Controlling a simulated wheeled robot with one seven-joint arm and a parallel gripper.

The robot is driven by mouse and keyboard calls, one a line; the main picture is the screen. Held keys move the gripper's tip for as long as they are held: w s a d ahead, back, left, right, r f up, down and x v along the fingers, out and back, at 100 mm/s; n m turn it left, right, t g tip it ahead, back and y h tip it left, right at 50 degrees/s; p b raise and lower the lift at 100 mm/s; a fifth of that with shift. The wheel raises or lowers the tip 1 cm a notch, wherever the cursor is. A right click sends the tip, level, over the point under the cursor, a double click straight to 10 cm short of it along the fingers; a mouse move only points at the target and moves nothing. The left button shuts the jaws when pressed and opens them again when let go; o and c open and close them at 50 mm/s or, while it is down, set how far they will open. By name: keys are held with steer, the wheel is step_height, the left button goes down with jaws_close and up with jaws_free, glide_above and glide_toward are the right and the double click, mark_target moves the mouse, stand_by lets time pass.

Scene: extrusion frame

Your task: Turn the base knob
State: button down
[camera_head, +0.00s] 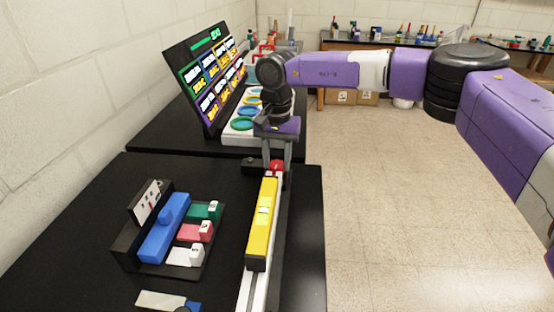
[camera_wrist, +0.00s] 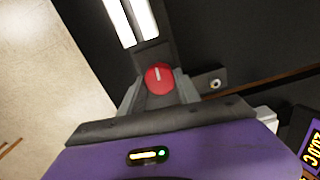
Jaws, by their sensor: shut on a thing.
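The base knob (camera_head: 277,166) is red and round, at the far end of a white rail on the black table. In the wrist view the knob (camera_wrist: 159,78) shows a white mark on its top, pointing roughly up in the picture. My gripper (camera_head: 276,160) reaches down over the knob from above. In the wrist view my gripper (camera_wrist: 160,92) has a grey finger on each side of the knob and is shut on it. The finger tips' contact with the knob's sides is partly hidden.
A yellow level (camera_head: 262,222) lies along the white rail (camera_head: 246,288) near the knob. A black holder with blue, green, red and white blocks (camera_head: 164,234) stands to the left. A display board (camera_head: 207,82) with coloured rings stands behind. Open floor lies to the right.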

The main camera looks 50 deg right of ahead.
mark_target(277, 163)
steer(key=shift+r+n, duration=0.1)
steer(key=shift+n, duration=0.5)
steer(key=c, duration=0.9)
jaws_free()
steer(key=shift+o, duration=0.2)
step_height(277, 163, up, 8)
steer(key=shift+f, duration=0.15)
